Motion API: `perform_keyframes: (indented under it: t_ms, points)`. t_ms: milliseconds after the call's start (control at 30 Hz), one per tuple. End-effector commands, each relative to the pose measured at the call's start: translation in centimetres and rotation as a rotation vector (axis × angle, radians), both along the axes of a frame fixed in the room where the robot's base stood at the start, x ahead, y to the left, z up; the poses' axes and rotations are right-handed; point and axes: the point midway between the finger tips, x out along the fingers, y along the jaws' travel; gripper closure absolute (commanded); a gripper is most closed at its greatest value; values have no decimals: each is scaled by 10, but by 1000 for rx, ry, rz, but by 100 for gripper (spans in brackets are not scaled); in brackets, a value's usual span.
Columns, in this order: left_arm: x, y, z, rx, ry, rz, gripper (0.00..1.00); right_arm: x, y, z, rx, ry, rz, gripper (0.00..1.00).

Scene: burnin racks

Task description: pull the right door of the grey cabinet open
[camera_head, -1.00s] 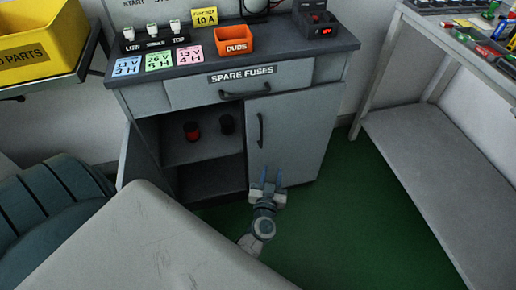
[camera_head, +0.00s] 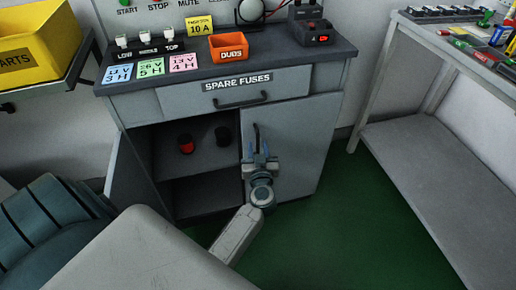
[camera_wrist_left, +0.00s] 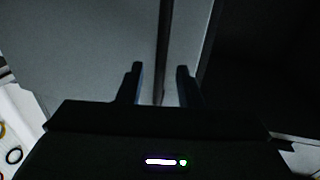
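The grey cabinet (camera_head: 225,110) stands ahead with its right door (camera_head: 302,150) shut. The door's dark vertical bar handle (camera_head: 257,132) is near the door's left edge; its lower end is hidden by my left gripper. My left gripper (camera_head: 260,152) is in front of that handle with its fingers pointing at the door. In the left wrist view the gripper (camera_wrist_left: 160,72) is open, and the dark handle (camera_wrist_left: 163,45) lines up with the gap between the two fingers. I cannot tell how deep it sits between them. My right gripper is not in view.
The cabinet's left door (camera_head: 130,175) stands open, showing a red (camera_head: 186,144) and a black (camera_head: 222,135) cylinder on the shelf. A "SPARE FUSES" drawer (camera_head: 290,88) is above. A grey rack (camera_head: 420,160) stands right, with green floor (camera_head: 335,225) between.

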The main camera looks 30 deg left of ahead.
Motion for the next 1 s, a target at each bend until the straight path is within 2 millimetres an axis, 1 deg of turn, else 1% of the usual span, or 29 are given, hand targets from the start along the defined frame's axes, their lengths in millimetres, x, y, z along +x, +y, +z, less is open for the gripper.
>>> perform_keyframes:
  t_ms: [100, 367, 433, 533, 567, 933, 967, 1000]
  points:
    - [6, 4, 0, 1, -1, 0, 67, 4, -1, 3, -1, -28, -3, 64]
    - [6, 5, 0, 0, 0, 0, 67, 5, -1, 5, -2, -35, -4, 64]
    - [6, 5, 0, 0, 0, 0, 77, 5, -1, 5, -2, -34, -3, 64]
    - [6, 5, 0, 0, 0, 0, 97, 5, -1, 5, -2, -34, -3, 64]
    - [6, 5, 0, 0, 0, 0, 100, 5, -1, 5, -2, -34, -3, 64]
    - [7, 3, 0, -2, 1, 9, 100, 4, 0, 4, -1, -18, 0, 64]
    - [8, 2, 0, -2, 1, 13, 100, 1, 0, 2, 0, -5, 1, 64]
    - [9, 1, 1, -3, 0, 18, 100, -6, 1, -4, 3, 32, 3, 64]
